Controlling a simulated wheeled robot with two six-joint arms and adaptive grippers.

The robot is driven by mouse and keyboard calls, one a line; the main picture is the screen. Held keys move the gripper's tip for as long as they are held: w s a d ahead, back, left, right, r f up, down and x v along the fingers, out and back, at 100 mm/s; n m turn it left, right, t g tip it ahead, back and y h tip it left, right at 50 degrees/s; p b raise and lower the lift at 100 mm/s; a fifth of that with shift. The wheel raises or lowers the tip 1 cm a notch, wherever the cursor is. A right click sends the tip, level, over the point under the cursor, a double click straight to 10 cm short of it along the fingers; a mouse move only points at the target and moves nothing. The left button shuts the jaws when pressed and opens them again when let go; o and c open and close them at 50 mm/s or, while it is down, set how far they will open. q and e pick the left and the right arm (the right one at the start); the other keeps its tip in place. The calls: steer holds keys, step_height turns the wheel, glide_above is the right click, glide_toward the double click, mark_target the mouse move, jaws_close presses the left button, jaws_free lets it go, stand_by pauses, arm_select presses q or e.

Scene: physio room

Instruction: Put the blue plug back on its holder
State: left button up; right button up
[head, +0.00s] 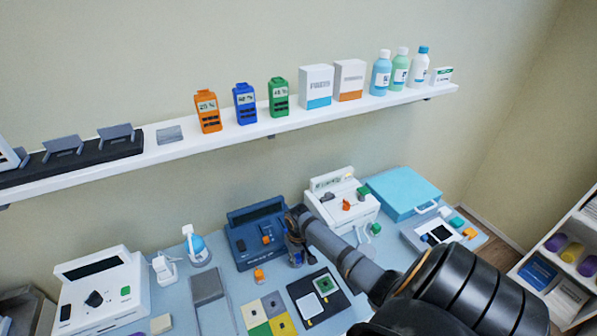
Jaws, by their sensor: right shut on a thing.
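My right gripper (295,242) reaches in from the lower right over the bench, just right of the dark blue device (243,222). It is shut on a small dark bluish thing (296,258), apparently the blue plug, mostly hidden by the fingers. An orange plug-like piece (259,275) stands on the bench to its left. A green one (375,229) is by the white device (338,206). I cannot tell which part is the blue plug's holder. My left gripper is not in view.
A dark board with a green chip (335,304) and coloured tiles (252,313) lie in front. A spray bottle (195,246) and a white device (97,295) stand left, a turquoise case (402,190) right. A wall shelf (165,152) runs above.

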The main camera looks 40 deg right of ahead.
steer(key=o, duration=0.9)
steer(key=shift+o, duration=0.6)
steer(key=o, duration=0.4)
step_height(320, 180, up, 3)
steer(key=p, duration=0.3)
steer(key=shift+f, duration=0.2)
steer(key=shift+r, duration=2.2)
